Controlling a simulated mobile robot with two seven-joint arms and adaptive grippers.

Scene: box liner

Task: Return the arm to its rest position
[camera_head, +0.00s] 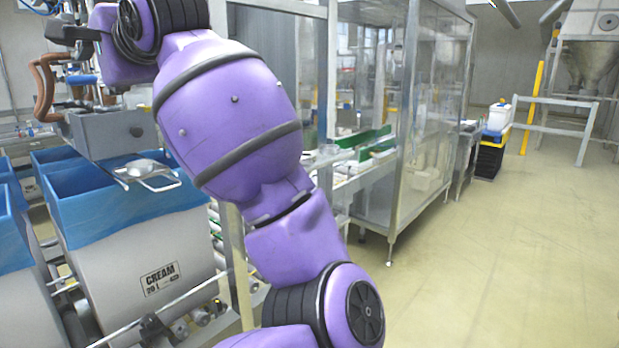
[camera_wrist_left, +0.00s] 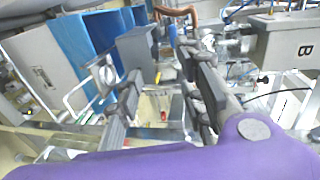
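My purple left arm rises from the bottom middle of the head view and bends over to the upper left. My left gripper (camera_head: 55,20) is at the top left corner of that view, above the blue-lined cream bins and partly cut by the edge. In the left wrist view the two dark fingers of my left gripper (camera_wrist_left: 160,72) stand apart. Nothing shows held between them. My right arm and right gripper are in neither view.
A white bin marked CREAM (camera_head: 190,245) with a blue liner (camera_head: 110,205) stands below my left arm. A grey machine box (camera_head: 110,132) and a metal handle (camera_head: 150,172) are close by. A glass-walled cabinet (camera_head: 430,110) stands behind. The floor (camera_head: 500,250) at right is clear.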

